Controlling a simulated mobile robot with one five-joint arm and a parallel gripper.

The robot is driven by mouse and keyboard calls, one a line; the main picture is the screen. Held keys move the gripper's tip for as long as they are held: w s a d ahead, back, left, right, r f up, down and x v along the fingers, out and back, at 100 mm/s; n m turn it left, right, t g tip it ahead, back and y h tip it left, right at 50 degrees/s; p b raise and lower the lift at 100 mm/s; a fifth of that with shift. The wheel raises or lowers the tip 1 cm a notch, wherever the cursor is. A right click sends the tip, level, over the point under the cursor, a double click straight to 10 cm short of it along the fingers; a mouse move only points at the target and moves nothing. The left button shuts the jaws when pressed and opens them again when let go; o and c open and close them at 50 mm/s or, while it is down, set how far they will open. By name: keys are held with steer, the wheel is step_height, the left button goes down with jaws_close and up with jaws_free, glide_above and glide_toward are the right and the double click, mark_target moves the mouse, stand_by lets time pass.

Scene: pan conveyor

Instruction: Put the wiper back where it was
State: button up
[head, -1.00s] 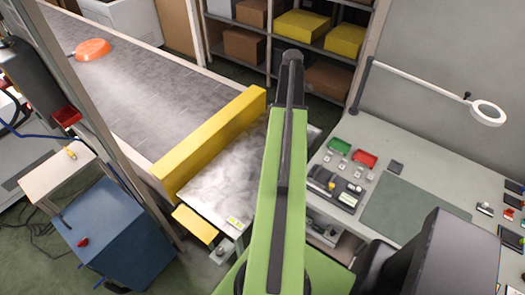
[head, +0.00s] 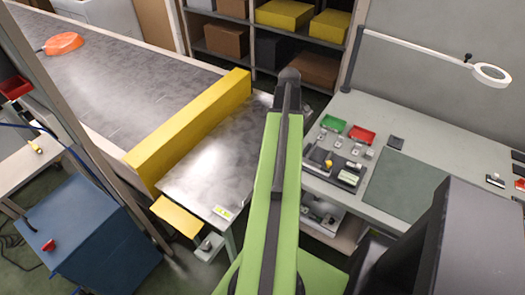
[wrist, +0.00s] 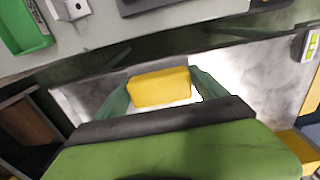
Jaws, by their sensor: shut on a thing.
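In the wrist view, my gripper (wrist: 162,82) has its two green fingers on either side of a yellow block (wrist: 160,88), which I take to be the wiper. It is shut on the block. Below and around the block is the grey metal table top (wrist: 85,98), but I cannot tell the height between them. In the head view, my green arm reaches forward between the metal table (head: 205,180) and the workbench, and hides my gripper and the wiper. A small yellow shelf (head: 176,216) sticks out at the metal table's near left edge.
The workbench (head: 420,125) on the right holds a green bin (head: 333,123), a red bin (head: 361,133) and small parts. A blue cabinet (head: 90,230) stands lower left.

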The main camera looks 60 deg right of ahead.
steer(key=shift+w, duration=0.1)
steer(key=w+f+b, duration=0.2)
steer(key=w, duration=0.1)
steer(key=w+d+f+b, duration=0.1)
steer(key=w+f+b, duration=0.1)
steer(key=w, duration=0.2)
steer(key=w+d+f+b, duration=0.1)
steer(key=w+f+b, duration=0.1)
steer(key=w, duration=0.1)
steer(key=shift+w+f+b, duration=0.3)
steer(key=shift+w+f, duration=0.05)
steer(key=shift+f, duration=0.05)
steer(key=shift+w, duration=0.35)
step_height(320, 180, down, 4)
steer(key=b, duration=0.4)
steer(key=shift+f, duration=0.15)
steer(key=shift+r, duration=0.2)
steer(key=shift+f, duration=0.15)
steer(key=o, duration=1.1)
